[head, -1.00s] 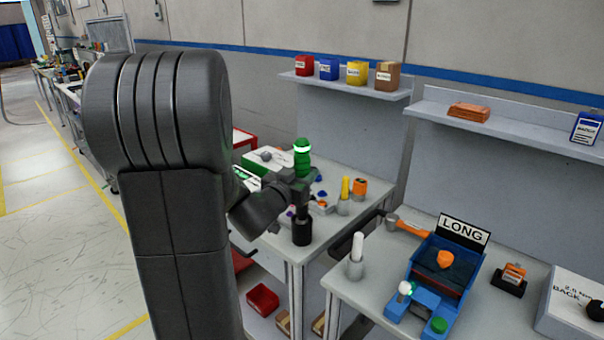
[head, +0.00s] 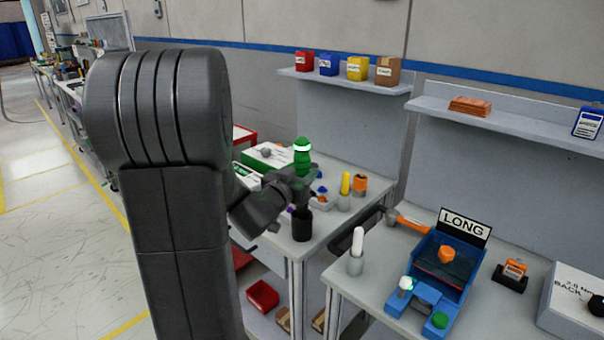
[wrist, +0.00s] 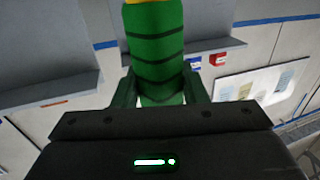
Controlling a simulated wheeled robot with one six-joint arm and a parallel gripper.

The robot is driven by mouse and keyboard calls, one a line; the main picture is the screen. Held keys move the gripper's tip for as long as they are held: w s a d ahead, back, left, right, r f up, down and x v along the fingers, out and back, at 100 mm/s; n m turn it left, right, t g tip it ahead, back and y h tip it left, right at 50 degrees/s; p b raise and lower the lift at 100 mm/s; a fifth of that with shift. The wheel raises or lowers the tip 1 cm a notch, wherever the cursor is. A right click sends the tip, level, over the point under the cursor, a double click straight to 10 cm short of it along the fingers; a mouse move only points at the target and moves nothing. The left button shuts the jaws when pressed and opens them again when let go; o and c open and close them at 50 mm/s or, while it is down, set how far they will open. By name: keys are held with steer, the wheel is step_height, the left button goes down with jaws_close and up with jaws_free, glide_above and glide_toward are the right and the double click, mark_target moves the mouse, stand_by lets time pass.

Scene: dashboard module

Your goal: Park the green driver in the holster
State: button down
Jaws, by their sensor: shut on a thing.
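The green driver (head: 302,157) stands upright in my gripper (head: 298,185), with a bright ring near its top. In the wrist view, its dark-banded green body (wrist: 155,50) sits between the fingers of my gripper (wrist: 160,95), which is shut on it. A dark upright cup, which looks like the holster (head: 302,226), stands at the near corner of the left bench, directly below the gripper in the head view. The driver's lower end is hidden by the gripper and wrist, so I cannot tell whether it is inside the cup.
Holders with a yellow item (head: 345,186) and an orange item (head: 360,184) stand right of the gripper. A white-handled tool (head: 357,245) and a blue fixture (head: 440,285) marked LONG are on the right bench. A shelf (head: 345,82) with small boxes hangs behind.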

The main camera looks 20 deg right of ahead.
steer(key=shift+f+b, duration=0.55)
stand_by(0.4)
steer(key=c, duration=0.8)
jaws_free()
steer(key=shift+s+a, duration=0.1)
steer(key=shift+a, duration=0.05)
steer(key=v, duration=1.3)
steer(key=shift+s+a, duration=0.15)
steer(key=shift+s, duration=0.1)
steer(key=x, duration=1.3)
steer(key=shift+w, duration=0.25)
steer(key=shift+w+d+r, duration=0.1)
steer(key=shift+w+d, duration=0.05)
steer(key=shift+d, duration=0.2)
steer(key=shift+r, duration=0.1)
